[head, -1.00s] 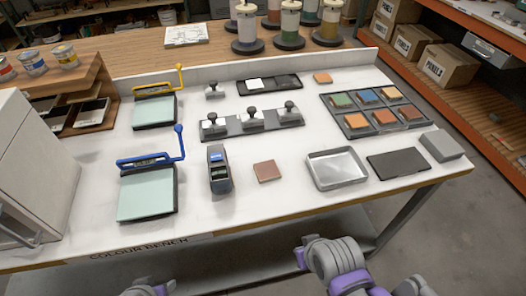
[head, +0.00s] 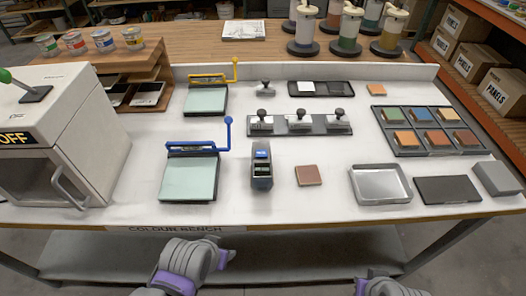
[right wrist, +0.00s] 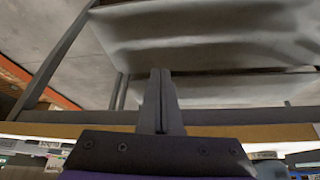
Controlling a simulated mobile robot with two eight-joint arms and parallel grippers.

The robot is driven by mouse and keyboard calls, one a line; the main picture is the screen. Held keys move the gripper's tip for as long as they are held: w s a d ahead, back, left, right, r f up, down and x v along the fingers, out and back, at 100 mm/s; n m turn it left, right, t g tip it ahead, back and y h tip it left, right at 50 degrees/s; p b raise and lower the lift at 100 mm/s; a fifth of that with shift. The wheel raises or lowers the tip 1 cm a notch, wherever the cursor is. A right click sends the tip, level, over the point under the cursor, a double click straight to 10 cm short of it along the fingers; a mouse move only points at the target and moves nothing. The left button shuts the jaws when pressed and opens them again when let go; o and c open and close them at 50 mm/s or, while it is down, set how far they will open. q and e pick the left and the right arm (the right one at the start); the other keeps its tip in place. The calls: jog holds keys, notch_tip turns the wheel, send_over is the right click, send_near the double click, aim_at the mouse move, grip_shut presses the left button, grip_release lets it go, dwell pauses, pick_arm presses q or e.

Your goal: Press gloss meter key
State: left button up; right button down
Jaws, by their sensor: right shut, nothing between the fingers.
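The gloss meter appears to be the small dark upright-bodied device (head: 261,170) with a lit blue screen, standing on the white bench near its front edge, right of the blue-handled board. Its key is too small to make out. My right gripper (right wrist: 160,85) is shut and empty in the right wrist view, with the bench's front edge and underside around it. In the head view only parts of my arms show along the bottom edge, in front of the bench and apart from the device. My left gripper's fingers are not visible.
A brown square tile (head: 308,175) lies right of the device, then an empty metal tray (head: 381,196) and a dark mat (head: 447,190). A blue-handled board (head: 188,176) is on the left, beside a white cabinet (head: 100,130). A rack with several knobbed blocks (head: 262,128) stands behind.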

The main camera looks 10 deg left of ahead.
jog(key=w+a+r+n+y+p, duration=0.2)
jog(key=w+a+r+n+y, duration=0.1)
jog(key=w+a+r+n, duration=0.7)
jog(key=w+a+r+n+y+p, duration=0.2)
jog(key=w+a+r+n+y, duration=0.2)
jog(key=w+a+r+n, duration=0.6)
jog(key=w+a+r, duration=0.1)
jog(key=a+r, duration=0.5)
jog(key=a, duration=0.2)
jog(key=shift+a+r+y, duration=0.3)
jog(key=shift+a, duration=0.05)
jog(key=b, duration=0.6)
send_over(266, 155)
notch_tip(266, 155, down, 7)
jog(key=shift+f, duration=0.95)
jog(key=shift+f, duration=0.15)
jog(key=shift+f+b, duration=0.25)
jog(key=shift+b, duration=0.05)
